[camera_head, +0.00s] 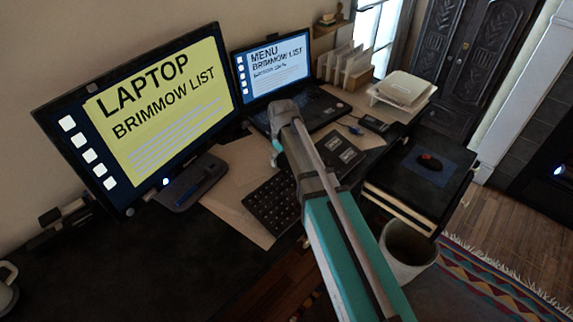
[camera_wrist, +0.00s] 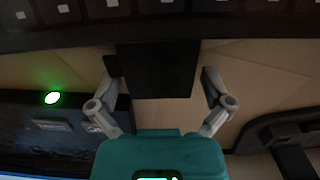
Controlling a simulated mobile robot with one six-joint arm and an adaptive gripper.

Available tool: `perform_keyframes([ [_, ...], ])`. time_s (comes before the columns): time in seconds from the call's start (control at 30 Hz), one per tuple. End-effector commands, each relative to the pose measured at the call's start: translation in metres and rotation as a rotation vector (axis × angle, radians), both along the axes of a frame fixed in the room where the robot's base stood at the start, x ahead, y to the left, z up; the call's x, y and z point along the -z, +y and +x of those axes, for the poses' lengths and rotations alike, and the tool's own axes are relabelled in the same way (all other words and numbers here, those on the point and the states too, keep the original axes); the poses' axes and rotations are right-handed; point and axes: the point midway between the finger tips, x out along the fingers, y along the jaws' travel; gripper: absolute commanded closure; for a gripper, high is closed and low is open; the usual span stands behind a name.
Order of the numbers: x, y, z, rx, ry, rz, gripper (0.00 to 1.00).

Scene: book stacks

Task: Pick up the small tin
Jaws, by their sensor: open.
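My gripper (camera_wrist: 160,73) is open in the wrist view, with one finger on each side of a dark, flat-faced rectangular object (camera_wrist: 155,72). This object may be the small tin, but I cannot tell for sure. It lies over tan paper or card, close to a row of dark keys. I cannot tell whether the fingers touch it. In the head view my gripper (camera_head: 277,152) is low over the desk between the keyboard and the laptop, mostly hidden behind my arm. No tin can be made out there.
A keyboard (camera_head: 272,203) lies beside my gripper. A large monitor (camera_head: 160,110) stands left and an open laptop (camera_head: 275,70) behind. A dark device with a green light (camera_wrist: 52,98) is at left in the wrist view. A bin (camera_head: 408,247) stands at right.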

Motion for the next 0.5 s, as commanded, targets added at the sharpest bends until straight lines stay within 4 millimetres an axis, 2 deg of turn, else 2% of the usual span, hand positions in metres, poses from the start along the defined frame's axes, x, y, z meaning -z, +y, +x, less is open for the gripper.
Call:
perform_keyframes([
  [0.07,0.0000,-0.0001,0.0001,0.000,0.000,0.000,0.04],
  [0.43,0.0000,-0.0001,-0.0001,0.000,0.000,0.000,0.72],
  [0.5,0.0000,-0.0001,-0.0001,0.000,0.000,0.000,0.73],
])
